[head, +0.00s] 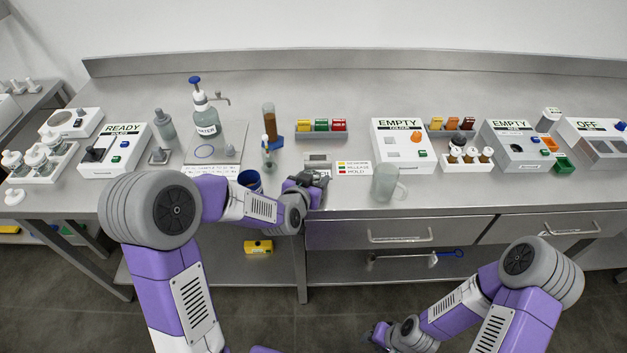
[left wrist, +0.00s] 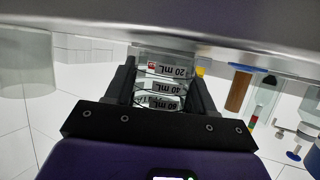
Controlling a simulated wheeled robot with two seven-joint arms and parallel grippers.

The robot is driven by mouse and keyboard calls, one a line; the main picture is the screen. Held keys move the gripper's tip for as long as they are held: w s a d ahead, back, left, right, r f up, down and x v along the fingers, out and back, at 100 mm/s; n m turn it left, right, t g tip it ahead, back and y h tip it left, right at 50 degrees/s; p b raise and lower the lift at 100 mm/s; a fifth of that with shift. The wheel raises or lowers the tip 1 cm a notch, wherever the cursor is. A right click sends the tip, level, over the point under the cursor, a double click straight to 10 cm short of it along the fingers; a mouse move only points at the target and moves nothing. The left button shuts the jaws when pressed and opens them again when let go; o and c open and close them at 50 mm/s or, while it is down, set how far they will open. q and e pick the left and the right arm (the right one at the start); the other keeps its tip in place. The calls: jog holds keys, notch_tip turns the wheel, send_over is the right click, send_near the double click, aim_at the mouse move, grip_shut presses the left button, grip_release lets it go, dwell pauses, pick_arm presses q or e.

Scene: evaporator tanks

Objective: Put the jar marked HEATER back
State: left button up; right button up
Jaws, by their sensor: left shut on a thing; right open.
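My left gripper (head: 308,184) is at the bench's front edge, just in front of a small grey device (head: 318,161). In the left wrist view it is shut on a clear graduated jar (left wrist: 163,87), gripped between both fingers. The jar's 20, 40 and 60 mL marks read upside down there. I cannot read the word HEATER on it. In the head view the jar is mostly hidden by the gripper. My right gripper (head: 381,337) is open, low in front of the bench, away from any object.
A clear beaker (head: 386,184) stands right of my left gripper, and a dark blue cup (head: 250,180) left of it. A WATER bottle (head: 207,122), READY box (head: 116,148), two EMPTY boxes (head: 402,146) and OFF box (head: 596,140) line the bench. The bench's back strip is clear.

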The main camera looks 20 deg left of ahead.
pick_arm(q)
jog(key=shift+f, duration=0.15)
jog(key=o, duration=1.2)
jog(key=shift+r, duration=0.3)
jog(key=shift+b+v, duration=2.3)
jog(key=shift+v, duration=3.65)
